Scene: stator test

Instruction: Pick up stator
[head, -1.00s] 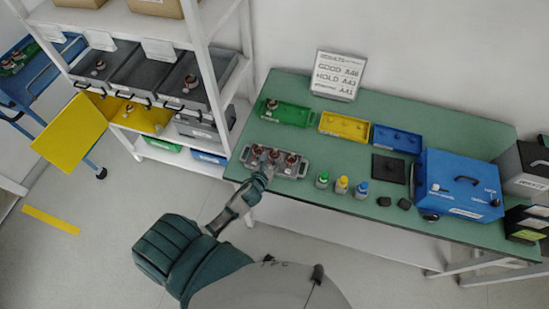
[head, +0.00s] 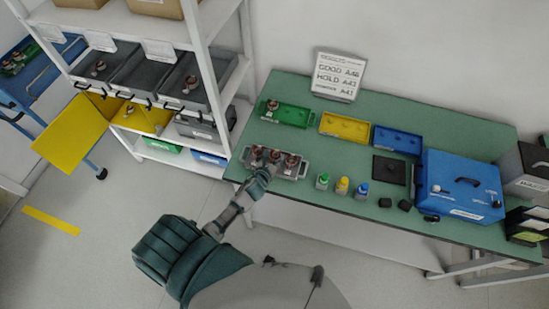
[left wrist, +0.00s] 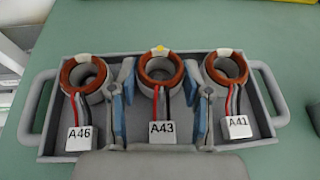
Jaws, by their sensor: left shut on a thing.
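A grey tray (left wrist: 262,148) with two handles holds three stators with copper-coloured rings, wires and tags. In the left wrist view the stator tagged A46 (left wrist: 84,75) is at left, the stator tagged A43 (left wrist: 160,68) in the middle and the stator tagged A41 (left wrist: 226,68) at right. My left gripper (left wrist: 160,105) has its blue-padded fingers on both sides of the A43 stator and is shut on it, with the stator still among the others at the tray. In the head view my left gripper (head: 264,174) reaches the tray's front edge (head: 286,177). My right gripper is not in view.
On the green table (head: 330,220) stand a green bin (head: 287,115) with a stator, a yellow bin (head: 344,127), a blue bin (head: 397,139), small bottles (head: 342,186) and a blue tester box (head: 458,185). A sign (head: 337,76) reads GOOD A46, HOLD A43, and a third line with A41.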

